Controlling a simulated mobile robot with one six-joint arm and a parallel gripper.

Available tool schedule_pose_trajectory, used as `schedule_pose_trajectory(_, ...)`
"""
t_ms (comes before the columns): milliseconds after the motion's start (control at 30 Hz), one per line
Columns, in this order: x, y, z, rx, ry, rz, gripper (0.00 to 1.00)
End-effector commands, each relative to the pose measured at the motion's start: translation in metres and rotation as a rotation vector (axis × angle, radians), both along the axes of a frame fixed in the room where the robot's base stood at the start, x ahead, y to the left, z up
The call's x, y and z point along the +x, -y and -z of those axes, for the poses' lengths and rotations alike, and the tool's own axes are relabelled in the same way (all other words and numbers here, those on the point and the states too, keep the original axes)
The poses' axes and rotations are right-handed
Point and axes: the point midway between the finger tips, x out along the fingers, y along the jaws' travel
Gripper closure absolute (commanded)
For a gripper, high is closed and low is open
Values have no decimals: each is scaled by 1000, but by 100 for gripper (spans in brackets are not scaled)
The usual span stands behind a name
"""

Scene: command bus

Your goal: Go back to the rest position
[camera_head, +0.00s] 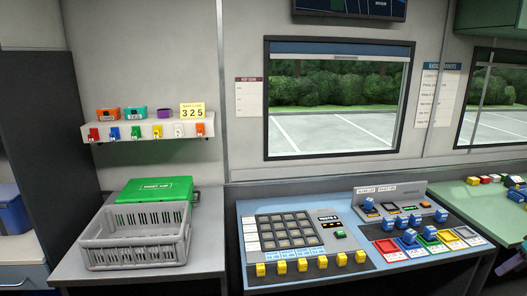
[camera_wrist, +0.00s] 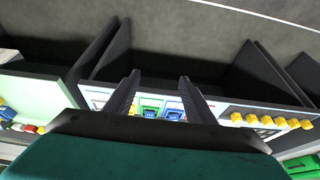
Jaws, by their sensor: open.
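My gripper (camera_wrist: 159,76) shows in the wrist view with its two dark fingers apart and nothing between them. The front edge of the control desk (camera_head: 300,238) lies beyond the fingers in that view, with blue and green coloured pieces showing in the gap. I cannot tell the exact distance from the fingers to the desk. In the head view I cannot make out the gripper; a dark shape is cut off at the right edge.
The desk carries a key grid, yellow knobs (camera_head: 322,262), coloured trays (camera_head: 430,244) and blue blocks. A grey crate (camera_head: 135,245) and green case (camera_head: 155,189) stand on the left counter. A wall shelf (camera_head: 150,130) holds coloured tags. A green counter (camera_head: 480,200) is at right.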

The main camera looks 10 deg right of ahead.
Motion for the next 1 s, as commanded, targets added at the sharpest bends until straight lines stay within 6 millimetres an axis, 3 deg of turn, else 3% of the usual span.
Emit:
schedule_pose_trajectory(267,20,-25,30,32,-23,1,50)
schedule_pose_trajectory(567,53,-74,83,83,-67,1,50)
schedule_pose_trajectory(667,68,-102,110,109,-93,0,50)
schedule_pose_trajectory(1000,109,-228,217,191,-222,0,50)
